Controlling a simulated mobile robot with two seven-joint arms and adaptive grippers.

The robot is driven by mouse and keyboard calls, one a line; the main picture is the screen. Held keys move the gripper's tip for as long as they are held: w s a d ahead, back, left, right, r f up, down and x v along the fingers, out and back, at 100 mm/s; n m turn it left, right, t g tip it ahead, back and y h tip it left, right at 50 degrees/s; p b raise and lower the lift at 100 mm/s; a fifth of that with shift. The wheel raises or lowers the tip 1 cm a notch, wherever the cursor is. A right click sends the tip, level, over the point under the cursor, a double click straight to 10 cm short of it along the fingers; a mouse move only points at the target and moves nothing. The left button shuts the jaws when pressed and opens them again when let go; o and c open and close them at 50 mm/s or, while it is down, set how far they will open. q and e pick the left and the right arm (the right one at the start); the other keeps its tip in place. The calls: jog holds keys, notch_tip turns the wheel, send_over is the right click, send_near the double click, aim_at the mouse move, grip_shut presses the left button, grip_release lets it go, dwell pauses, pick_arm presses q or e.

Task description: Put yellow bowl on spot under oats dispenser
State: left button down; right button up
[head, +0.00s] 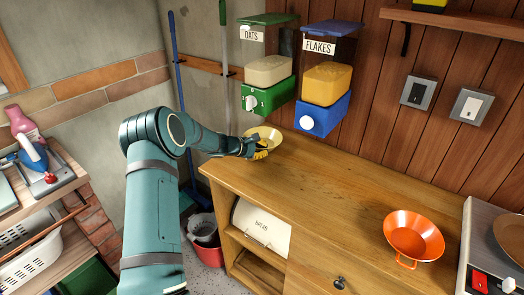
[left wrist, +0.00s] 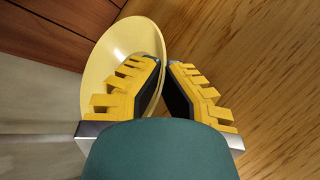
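The yellow bowl (head: 268,133) is at the far left end of the wooden counter, below the oats dispenser (head: 268,97) with its green base and "OATS" label. My left gripper (head: 262,152) is at the bowl's near side. In the left wrist view, the two yellow-padded fingers (left wrist: 166,64) close in on the rim of the bowl (left wrist: 110,48), one finger inside and one outside. I cannot tell whether the bowl's base touches the counter. The spot under the dispenser is hidden by the bowl and gripper. My right gripper is not in view.
A blue-based flakes dispenser (head: 322,114) hangs right of the oats one. An orange bowl (head: 413,236) and a grey appliance (head: 482,240) stand at the counter's right. The counter top (head: 320,185) between is clear. A bread box (head: 262,228) sits in the shelf below.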

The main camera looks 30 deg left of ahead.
pick_arm(q)
jog(key=shift+f, duration=0.1)
jog(key=c, duration=1.1)
grip_release()
jog(key=shift+s, duration=0.1)
jog(key=shift+c, duration=0.2)
jog(key=shift+s+a+r, duration=0.1)
jog(key=shift+s+r, duration=0.05)
jog(key=shift+r, duration=0.1)
jog(key=p+v, duration=0.1)
jog(key=v, duration=1)
jog(key=shift+s+r, duration=0.15)
jog(key=shift+s, duration=0.1)
